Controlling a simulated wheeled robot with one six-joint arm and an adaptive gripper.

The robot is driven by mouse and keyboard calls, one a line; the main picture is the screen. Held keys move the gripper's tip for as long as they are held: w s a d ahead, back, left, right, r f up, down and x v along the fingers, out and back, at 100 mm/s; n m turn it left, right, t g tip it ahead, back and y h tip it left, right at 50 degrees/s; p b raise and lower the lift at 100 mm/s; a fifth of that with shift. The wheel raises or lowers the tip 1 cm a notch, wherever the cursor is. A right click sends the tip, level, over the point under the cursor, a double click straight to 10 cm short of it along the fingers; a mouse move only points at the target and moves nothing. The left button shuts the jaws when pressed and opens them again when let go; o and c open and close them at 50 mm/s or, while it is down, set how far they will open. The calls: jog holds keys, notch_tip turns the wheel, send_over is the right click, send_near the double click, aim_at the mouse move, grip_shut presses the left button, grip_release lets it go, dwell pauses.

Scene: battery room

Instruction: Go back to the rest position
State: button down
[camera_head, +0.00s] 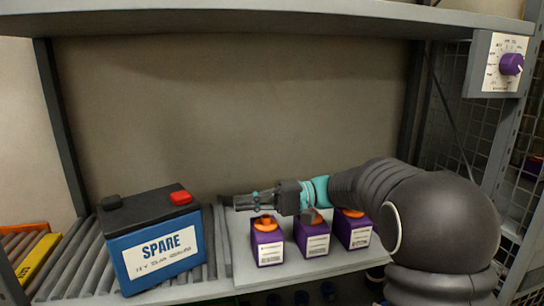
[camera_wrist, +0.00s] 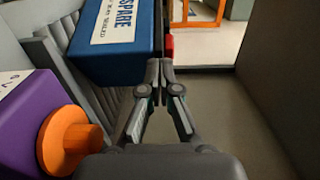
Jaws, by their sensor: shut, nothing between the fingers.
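My gripper (camera_head: 240,202) reaches leftward over the shelf, above the left one of three purple boxes. In the wrist view my gripper (camera_wrist: 163,64) has its fingertips together with nothing between them. The purple boxes with orange knobs on top, left (camera_head: 267,246), middle (camera_head: 312,241) and right (camera_head: 354,234), stand upright in a row on a pale board. Part of a purple box (camera_wrist: 28,115) and its orange knob (camera_wrist: 68,140) shows close by in the wrist view. My arm partly hides the middle and right knobs.
A blue SPARE battery (camera_head: 160,247) with a black lid and red terminal stands left on the ribbed shelf (camera_head: 85,268), beyond my fingertips. A yellow item (camera_head: 38,258) lies further left. An upper shelf (camera_head: 270,18) hangs above. A purple dial panel (camera_head: 500,63) is at upper right.

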jog(key=s+d+f+m+t+h+p, duration=0.1)
jog(key=s+d+f+t+h, duration=0.2)
jog(key=s, duration=0.4)
jog(key=s+d+f+m+t+h+p, duration=0.1)
jog(key=s+d+h, duration=0.2)
jog(key=s+h, duration=0.3)
jog(key=s+d+f+t+h+p, duration=0.1)
jog(key=s+d+f+t+h, duration=0.1)
jog(key=d, duration=0.5)
jog(key=s+d+f+t+h, duration=0.2)
jog(key=s+d+t+h, duration=0.2)
jog(key=s+d+h, duration=0.2)
jog(key=shift+s+d+f+m+p, duration=0.15)
jog(key=shift+s+d+m+p, duration=0.25)
jog(key=shift+s+d, duration=1.05)
jog(key=shift+s+a, duration=0.15)
jog(key=shift+a, duration=0.05)
